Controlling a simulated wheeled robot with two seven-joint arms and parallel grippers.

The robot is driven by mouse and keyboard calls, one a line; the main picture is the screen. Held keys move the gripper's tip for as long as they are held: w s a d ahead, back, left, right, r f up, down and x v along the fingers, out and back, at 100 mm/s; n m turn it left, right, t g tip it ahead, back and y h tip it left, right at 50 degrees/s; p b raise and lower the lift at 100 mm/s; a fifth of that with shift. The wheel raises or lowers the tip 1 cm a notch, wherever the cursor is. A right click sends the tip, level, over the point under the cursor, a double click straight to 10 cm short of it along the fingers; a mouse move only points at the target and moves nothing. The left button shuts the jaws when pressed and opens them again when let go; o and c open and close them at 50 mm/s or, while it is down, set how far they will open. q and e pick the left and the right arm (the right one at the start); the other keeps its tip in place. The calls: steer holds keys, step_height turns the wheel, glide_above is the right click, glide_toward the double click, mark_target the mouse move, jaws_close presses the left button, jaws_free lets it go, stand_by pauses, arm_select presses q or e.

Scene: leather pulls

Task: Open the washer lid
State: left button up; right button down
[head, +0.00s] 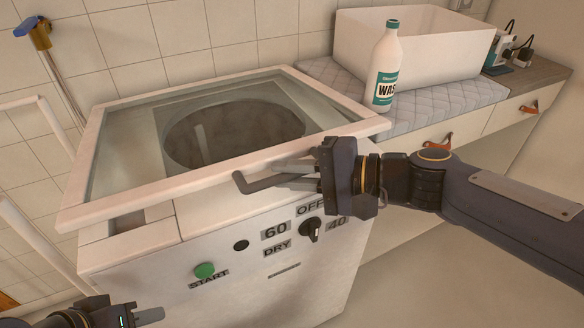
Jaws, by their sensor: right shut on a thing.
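The washer (190,270) is a white box with a control panel on its front. Its lid (120,205) is a glass pane in a pale frame, and the dark round drum opening shows through the glass. The lid's front edge is raised a little off the washer top, with a gap at the front left corner.
A white bottle (383,72) with a green label stands on a quilted grey mat (425,118) just right of the lid. A white basin (415,45) is behind it. A blue-handled tap (34,32) and pipes are at the left wall. Drawers have leather pulls (437,140).

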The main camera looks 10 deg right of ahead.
steer(key=w+a+r+p, duration=0.1)
steer(key=w+r+p, duration=0.4)
steer(key=r+p, duration=0.7)
steer(key=w+a+r+m+g+h+p, duration=0.1)
steer(key=w+r+p, duration=0.3)
steer(key=r+p, duration=0.8)
steer(key=shift+w+a+r+g+p, duration=0.35)
steer(key=shift+a+r, duration=0.1)
steer(key=shift+a, duration=0.1)
